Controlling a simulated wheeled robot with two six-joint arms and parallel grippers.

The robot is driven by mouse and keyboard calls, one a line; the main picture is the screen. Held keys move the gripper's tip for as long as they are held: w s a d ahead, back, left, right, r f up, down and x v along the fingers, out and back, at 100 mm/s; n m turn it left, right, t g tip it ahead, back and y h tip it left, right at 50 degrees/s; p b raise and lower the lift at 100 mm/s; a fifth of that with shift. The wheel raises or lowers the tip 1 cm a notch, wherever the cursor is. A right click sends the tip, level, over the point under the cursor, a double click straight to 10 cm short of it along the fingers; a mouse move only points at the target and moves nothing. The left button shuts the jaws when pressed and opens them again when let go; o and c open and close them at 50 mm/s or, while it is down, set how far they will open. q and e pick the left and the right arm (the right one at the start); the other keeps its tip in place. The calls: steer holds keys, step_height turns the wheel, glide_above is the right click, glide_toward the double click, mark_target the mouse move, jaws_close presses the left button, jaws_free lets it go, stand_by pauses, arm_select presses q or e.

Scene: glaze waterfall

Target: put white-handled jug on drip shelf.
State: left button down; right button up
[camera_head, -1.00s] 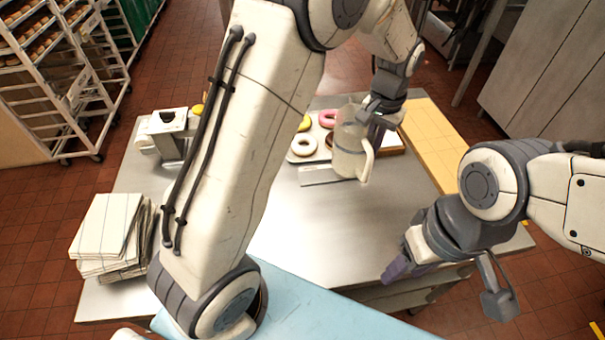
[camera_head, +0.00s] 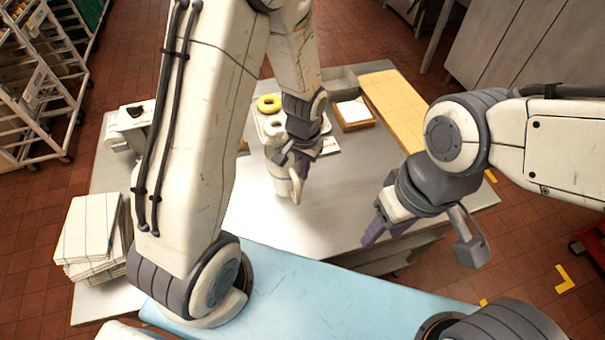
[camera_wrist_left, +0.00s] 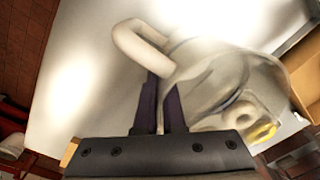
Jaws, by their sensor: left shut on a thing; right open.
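The white-handled jug (camera_head: 279,181) is a pale, partly see-through vessel over the middle of the steel table. My left gripper (camera_head: 290,158) is shut on it near the handle, partly covering it in the head view. In the left wrist view the jug's glassy body (camera_wrist_left: 215,85) lies tilted across the picture, its looped white handle (camera_wrist_left: 142,45) beside my fingers (camera_wrist_left: 160,108). I cannot tell whether the jug's base touches the table. My right gripper (camera_head: 376,228) is open and empty over the table's front right. I cannot make out the drip shelf for certain.
A tray of ring doughnuts (camera_head: 270,105) and a wooden box (camera_head: 352,115) stand behind the jug. A grey machine (camera_head: 130,118) and a stack of folded cloths (camera_head: 92,235) are at the left. The table's middle (camera_head: 330,210) is clear.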

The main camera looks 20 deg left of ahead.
mark_target(302, 183)
arm_select(q)
steer(key=shift+f+p, duration=0.3)
steer(key=shift+f, duration=1.2)
steer(key=shift+f, duration=0.15)
steer(key=c, duration=1)
jaws_free()
